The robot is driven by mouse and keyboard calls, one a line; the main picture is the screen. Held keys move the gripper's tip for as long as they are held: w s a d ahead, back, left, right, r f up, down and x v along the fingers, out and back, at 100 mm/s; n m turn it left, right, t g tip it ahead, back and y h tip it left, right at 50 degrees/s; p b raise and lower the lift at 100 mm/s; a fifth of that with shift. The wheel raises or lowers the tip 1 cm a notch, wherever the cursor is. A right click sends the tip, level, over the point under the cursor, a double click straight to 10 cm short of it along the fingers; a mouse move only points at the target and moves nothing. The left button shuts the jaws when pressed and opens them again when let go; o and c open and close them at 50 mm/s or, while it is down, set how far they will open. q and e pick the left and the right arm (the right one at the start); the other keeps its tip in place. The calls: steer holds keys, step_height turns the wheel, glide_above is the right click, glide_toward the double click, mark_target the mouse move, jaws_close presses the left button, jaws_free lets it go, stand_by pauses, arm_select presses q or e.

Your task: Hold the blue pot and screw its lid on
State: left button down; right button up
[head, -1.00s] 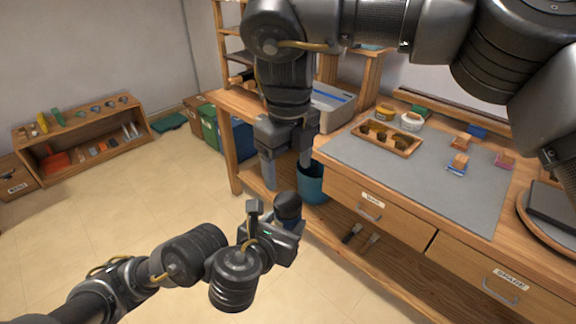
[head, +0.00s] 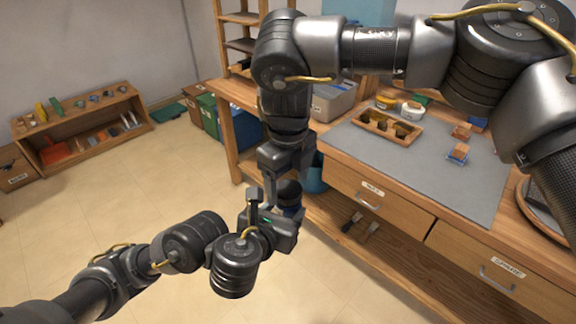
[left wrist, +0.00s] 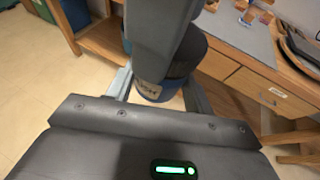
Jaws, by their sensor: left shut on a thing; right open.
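The blue pot (left wrist: 150,90), with a pale label, is clamped between the fingers of my left gripper (left wrist: 158,92). In the head view the left gripper (head: 280,222) holds the pot upright over the floor in front of the bench. A dark round lid (head: 289,192) is on top of the pot; how tightly it sits cannot be seen. My right gripper (head: 286,178) points down from above, open, with its fingers at the lid's sides. In the left wrist view one right finger hides part of the lid (left wrist: 190,50). Contact with the lid cannot be made out.
The wooden bench (head: 400,225) with drawers stands behind and to the right. On its grey mat (head: 440,165) are a wooden tray (head: 388,131) and small blocks. A teal bin (head: 316,178) is close behind the grippers.

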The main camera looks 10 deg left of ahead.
steer(key=shift+f, duration=0.6)
steer(key=shift+c, duration=0.4)
steer(key=c, duration=0.9)
steer(key=m, duration=0.5)
steer(key=shift+m, duration=0.3)
steer(key=m, duration=2.3)
steer(key=o, duration=1.1)
